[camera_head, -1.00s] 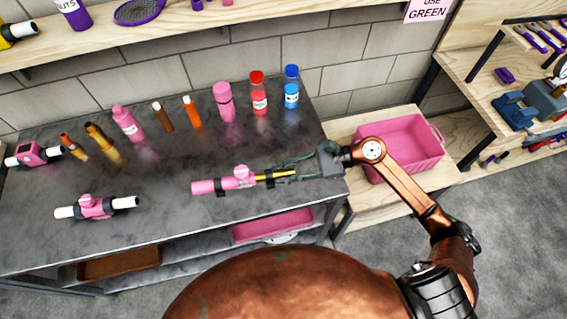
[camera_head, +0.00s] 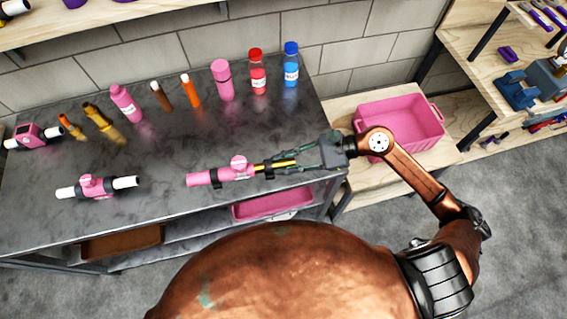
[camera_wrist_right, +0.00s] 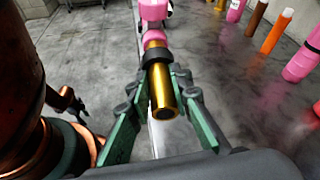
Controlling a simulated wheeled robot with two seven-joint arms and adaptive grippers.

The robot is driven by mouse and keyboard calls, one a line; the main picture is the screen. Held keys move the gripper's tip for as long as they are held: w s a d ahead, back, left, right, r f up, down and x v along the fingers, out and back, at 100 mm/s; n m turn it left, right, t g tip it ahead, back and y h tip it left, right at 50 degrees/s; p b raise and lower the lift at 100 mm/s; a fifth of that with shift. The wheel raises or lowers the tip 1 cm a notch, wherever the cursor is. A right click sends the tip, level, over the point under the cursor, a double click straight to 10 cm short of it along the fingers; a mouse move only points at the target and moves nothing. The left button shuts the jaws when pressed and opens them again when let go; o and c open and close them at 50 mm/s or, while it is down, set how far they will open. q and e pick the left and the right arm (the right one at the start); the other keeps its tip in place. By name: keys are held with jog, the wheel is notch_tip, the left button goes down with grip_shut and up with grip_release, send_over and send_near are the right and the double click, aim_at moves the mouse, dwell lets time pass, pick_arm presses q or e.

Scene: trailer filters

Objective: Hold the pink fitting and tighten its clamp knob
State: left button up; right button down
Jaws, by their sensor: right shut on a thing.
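The pink fitting (camera_head: 228,173) lies lengthwise, over the front right part of the dark bench in the head view. Its round pink clamp knob (camera_head: 238,162) stands on top, between black bands. A gold tube (camera_head: 284,164) runs from its right end. My right gripper (camera_head: 285,163) comes from the right and is shut on this tube. The right wrist view shows the tube (camera_wrist_right: 163,92) with its black collar between the green fingers, and the pink body beyond. Whether the fitting touches the bench is unclear. My left gripper is out of view.
Another pink fitting with white pipes (camera_head: 97,187) lies at front left, and a pink device (camera_head: 33,137) behind it. Several bottles and tubes stand along the back, including a red bottle (camera_head: 257,75). A pink bin (camera_head: 397,123) is right of the bench.

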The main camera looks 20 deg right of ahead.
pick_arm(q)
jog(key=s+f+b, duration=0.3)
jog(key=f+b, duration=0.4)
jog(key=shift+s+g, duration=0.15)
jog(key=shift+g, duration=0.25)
pick_arm(e)
jog(key=w+d, duration=0.3)
jog(key=w, duration=1)
dwell(0.5)
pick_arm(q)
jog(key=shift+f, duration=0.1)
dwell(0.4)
